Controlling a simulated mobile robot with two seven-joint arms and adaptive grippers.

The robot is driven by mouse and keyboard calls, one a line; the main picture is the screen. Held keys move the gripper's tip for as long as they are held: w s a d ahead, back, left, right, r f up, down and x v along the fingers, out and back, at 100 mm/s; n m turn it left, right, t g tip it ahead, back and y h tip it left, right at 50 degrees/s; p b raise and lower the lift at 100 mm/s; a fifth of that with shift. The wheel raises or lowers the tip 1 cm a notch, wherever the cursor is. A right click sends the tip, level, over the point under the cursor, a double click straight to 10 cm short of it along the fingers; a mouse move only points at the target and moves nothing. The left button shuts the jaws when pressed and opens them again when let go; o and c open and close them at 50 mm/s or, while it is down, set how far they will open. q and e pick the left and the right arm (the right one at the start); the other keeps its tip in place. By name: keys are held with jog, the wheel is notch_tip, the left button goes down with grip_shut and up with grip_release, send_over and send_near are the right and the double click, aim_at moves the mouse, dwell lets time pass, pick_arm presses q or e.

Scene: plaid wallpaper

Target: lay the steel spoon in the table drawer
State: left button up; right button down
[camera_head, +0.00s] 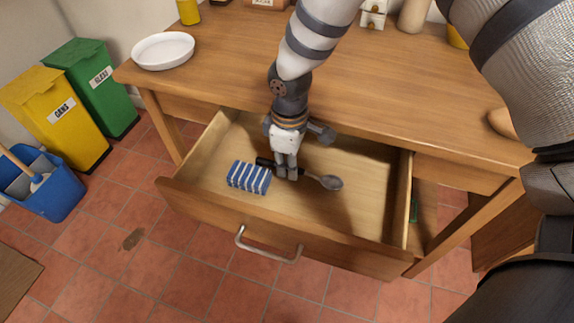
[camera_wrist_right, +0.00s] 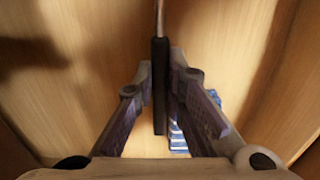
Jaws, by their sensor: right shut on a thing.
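The steel spoon (camera_head: 331,182) has a dark handle and a grey bowl pointing right. My right gripper (camera_head: 286,176) points down into the open table drawer (camera_head: 368,205) and is shut on the spoon's handle. In the right wrist view the dark handle (camera_wrist_right: 160,85) stands between the two fingers. The spoon is within the drawer, low over its floor; whether it touches the floor I cannot tell. My left gripper is not in view.
A blue-and-white striped block (camera_head: 248,178) lies in the drawer just left of the gripper. The drawer's right part is bare. A white plate (camera_head: 163,50) sits on the tabletop (camera_head: 390,90). Yellow (camera_head: 55,115) and green (camera_head: 95,85) bins and a blue bucket (camera_head: 50,192) stand at left.

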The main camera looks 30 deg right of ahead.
jog(key=shift+f, duration=0.5)
jog(key=shift+r, duration=0.15)
jog(key=c, duration=1.7)
grip_release()
jog(key=shift+f, duration=0.2)
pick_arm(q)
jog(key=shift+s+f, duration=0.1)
pick_arm(e)
jog(key=shift+o, duration=0.2)
